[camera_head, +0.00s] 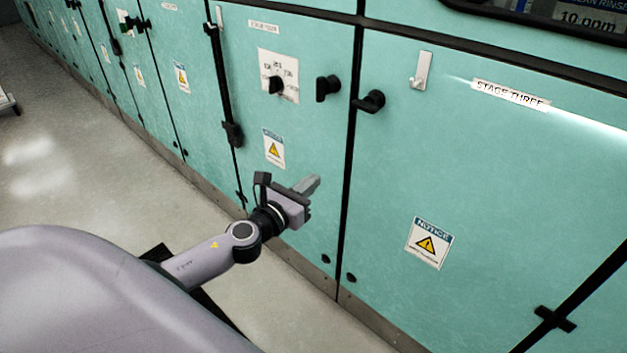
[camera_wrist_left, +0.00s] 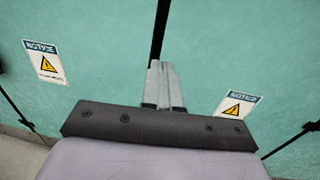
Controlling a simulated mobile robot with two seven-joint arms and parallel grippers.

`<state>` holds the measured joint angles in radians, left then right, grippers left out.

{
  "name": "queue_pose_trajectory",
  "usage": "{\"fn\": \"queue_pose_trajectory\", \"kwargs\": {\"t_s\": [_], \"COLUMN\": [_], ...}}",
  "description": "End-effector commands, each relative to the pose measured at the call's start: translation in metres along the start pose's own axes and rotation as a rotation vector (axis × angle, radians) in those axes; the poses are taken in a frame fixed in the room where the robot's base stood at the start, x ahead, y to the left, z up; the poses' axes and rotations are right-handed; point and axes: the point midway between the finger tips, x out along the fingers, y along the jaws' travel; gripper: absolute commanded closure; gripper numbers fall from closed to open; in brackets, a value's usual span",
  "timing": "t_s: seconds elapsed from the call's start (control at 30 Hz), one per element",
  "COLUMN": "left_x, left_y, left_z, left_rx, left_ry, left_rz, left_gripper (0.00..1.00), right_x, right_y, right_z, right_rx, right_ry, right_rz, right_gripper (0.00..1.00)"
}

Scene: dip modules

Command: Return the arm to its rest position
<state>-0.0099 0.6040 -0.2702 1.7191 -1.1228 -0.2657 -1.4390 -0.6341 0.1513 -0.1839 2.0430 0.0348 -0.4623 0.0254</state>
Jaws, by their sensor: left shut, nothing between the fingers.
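My left gripper (camera_head: 308,185) reaches in from the lower left in the head view, in front of the teal cabinet fronts. Its fingers are shut together with nothing between them. In the left wrist view the closed fingers (camera_wrist_left: 163,84) point toward a dark vertical seam between two teal panels. A notice label shows on each side of the fingers. No object is held. My right gripper is in neither view.
A row of teal cabinets (camera_head: 310,220) runs from the far left to the right. Black handles (camera_head: 328,88), a metal hook (camera_head: 421,70) and a "STAGE THREE" label (camera_head: 510,94) are on the fronts. The pale floor (camera_head: 60,165) is open at the left.

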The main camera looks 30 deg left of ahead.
Motion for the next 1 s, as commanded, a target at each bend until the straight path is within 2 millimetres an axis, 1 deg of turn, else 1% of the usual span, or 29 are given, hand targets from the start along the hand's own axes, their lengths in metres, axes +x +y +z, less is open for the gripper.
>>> {"fn": "queue_pose_trajectory", "kwargs": {"t_s": [0.27, 0.37, 0.47, 0.5, 0.57, 0.6, 0.67, 0.7, 0.77, 0.8, 0.9, 1.0], "left_x": [-0.004, -0.012, -0.031, -0.042, -0.060, -0.073, -0.093, -0.107, -0.129, -0.143, -0.175, -0.200], "left_y": [-0.001, -0.007, -0.020, -0.027, -0.039, -0.047, -0.059, -0.067, -0.080, -0.088, -0.107, -0.123], "left_z": [0.000, -0.006, -0.018, -0.025, -0.034, -0.041, -0.049, -0.054, -0.059, -0.062, -0.066, -0.066], "left_rx": [-0.019, -0.155, -0.459, -0.620, -0.884, -1.063, -1.329, -1.505, -1.766, -1.936, -2.317, -2.612], "left_ry": [0.004, 0.037, 0.102, 0.137, 0.189, 0.222, 0.264, 0.288, 0.316, 0.328, 0.331, 0.306], "left_rz": [0.001, 0.008, 0.035, 0.057, 0.101, 0.140, 0.209, 0.263, 0.354, 0.422, 0.598, 0.762], "left_gripper": [1.00, 1.00, 1.00, 1.00, 1.00, 1.00, 1.00, 1.00, 1.00, 1.00, 1.00, 1.00], "right_x": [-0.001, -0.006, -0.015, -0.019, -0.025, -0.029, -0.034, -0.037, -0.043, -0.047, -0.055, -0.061], "right_y": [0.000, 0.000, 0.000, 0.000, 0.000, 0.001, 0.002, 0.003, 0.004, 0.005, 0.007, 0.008], "right_z": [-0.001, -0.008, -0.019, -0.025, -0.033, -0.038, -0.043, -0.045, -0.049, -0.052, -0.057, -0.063], "right_rx": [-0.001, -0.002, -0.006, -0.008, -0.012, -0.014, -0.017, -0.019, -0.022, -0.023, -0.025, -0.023], "right_ry": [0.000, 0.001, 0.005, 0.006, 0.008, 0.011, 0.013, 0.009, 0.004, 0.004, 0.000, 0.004], "right_rz": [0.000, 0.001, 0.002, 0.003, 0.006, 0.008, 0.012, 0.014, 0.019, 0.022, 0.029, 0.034], "right_gripper": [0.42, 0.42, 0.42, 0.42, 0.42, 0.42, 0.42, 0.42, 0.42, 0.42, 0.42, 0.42]}}
